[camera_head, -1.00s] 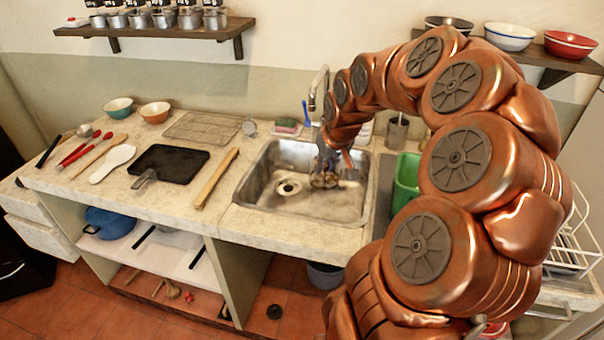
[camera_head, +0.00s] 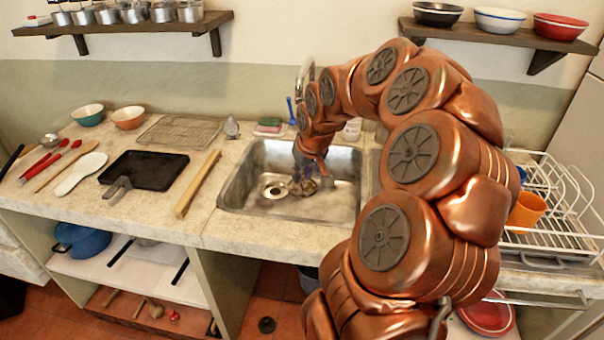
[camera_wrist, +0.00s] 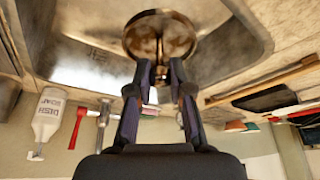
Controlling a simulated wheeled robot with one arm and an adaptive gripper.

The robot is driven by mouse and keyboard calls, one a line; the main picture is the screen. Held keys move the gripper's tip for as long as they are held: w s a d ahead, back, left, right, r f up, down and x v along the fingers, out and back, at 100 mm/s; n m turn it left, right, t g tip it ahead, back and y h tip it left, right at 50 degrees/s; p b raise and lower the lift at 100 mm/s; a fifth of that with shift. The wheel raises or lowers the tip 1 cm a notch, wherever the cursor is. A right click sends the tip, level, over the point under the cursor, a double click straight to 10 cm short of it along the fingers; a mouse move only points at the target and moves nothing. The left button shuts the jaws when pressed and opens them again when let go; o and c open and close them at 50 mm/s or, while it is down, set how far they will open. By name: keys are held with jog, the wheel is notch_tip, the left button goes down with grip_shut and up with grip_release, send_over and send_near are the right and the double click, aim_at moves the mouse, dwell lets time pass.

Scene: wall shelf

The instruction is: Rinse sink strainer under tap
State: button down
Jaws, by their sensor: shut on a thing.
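The sink strainer (camera_head: 303,187) is a small round brownish metal piece, low in the steel sink basin (camera_head: 335,205) to the right of the drain hole (camera_head: 273,191). In the wrist view, the strainer (camera_wrist: 145,35) shows as a disc with a central post. My gripper (camera_wrist: 160,88) is shut on that post, with dark fingers on both sides. The tap (camera_head: 304,78) rises behind the sink, partly hidden by my arm. I cannot see any water running.
A sponge (camera_head: 269,125) is behind the basin. A white dish rack (camera_head: 560,225) with an orange cup (camera_head: 527,210) stands at right. The dish soap bottle (camera_wrist: 47,117) shows in the wrist view.

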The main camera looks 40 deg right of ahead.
jog(key=w+d+f+p, duration=0.2)
jog(key=w+d+p, duration=0.4)
jog(key=w, duration=0.4)
jog(key=shift+w+d+f, duration=0.2)
jog(key=shift+w+f, duration=0.05)
jog(key=shift+w, duration=0.05)
dwell(0.4)
jog(key=shift+d, duration=0.1)
dwell(0.6)
jog(key=shift+s+d, duration=0.3)
jog(key=shift+d, duration=0.05)
jog(key=shift+w+a+b, duration=0.1)
jog(key=shift+b, duration=0.3)
jog(key=shift+w+a+b, duration=0.2)
jog(key=shift+a+b, duration=0.15)
